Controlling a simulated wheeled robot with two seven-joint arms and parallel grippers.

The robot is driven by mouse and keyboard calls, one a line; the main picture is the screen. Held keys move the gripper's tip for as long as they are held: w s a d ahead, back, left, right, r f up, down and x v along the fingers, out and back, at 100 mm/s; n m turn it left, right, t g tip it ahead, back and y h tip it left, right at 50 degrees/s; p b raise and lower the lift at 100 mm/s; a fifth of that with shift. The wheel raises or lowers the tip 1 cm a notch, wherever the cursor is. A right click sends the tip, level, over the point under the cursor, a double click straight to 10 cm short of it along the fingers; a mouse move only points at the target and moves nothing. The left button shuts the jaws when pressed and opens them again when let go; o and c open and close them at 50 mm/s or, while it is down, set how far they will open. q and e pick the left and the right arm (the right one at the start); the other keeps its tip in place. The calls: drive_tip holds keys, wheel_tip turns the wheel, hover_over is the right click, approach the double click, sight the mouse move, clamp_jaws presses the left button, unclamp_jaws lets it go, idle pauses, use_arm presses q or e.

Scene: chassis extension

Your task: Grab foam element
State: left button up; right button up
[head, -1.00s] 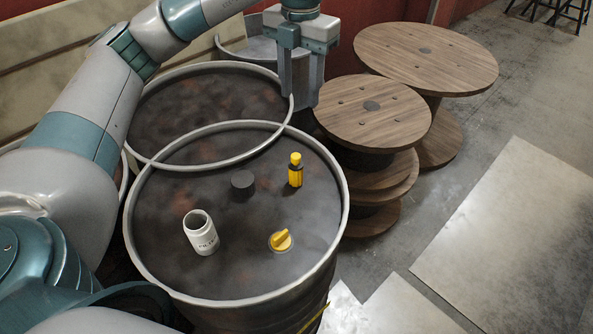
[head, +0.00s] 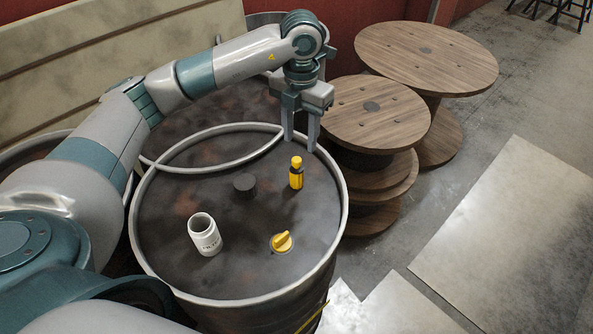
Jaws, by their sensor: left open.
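A short black cylinder (head: 245,185), perhaps the foam element, sits on the lid of the near barrel (head: 180,275). A small upright yellow item with a dark band (head: 296,174) stands to its right. A white open-topped container (head: 205,235) with dark lettering is at the front left of the lid. A yellow knob-like piece (head: 282,242) is at the front right. My left gripper (head: 301,143) is open and empty, pointing down near the barrel's far right rim, just beyond the yellow upright item in the picture. My right gripper is not in view.
A second barrel (head: 205,112) stands behind the near one, partly hidden by my left arm. Two wooden cable spools, a nearer one (head: 375,118) and a farther one (head: 430,62), stand to the right. Flat sheets (head: 510,240) lie on the floor. A pale panel (head: 60,60) leans at the back left.

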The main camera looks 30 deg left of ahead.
sight(297, 158)
use_arm(q)
drive_tip(key=shift+f, duration=0.6)
drive_tip(key=shift+a+f+p, duration=0.1)
drive_tip(key=shift+f+p, duration=0.2)
drive_tip(key=shift+p, duration=0.15)
drive_tip(key=f, duration=0.1)
drive_tip(key=f+p, duration=0.2)
drive_tip(key=shift+s+a+f, duration=0.15)
drive_tip(key=shift+a+f, duration=0.1)
drive_tip(key=shift+f, duration=0.55)
clamp_jaws()
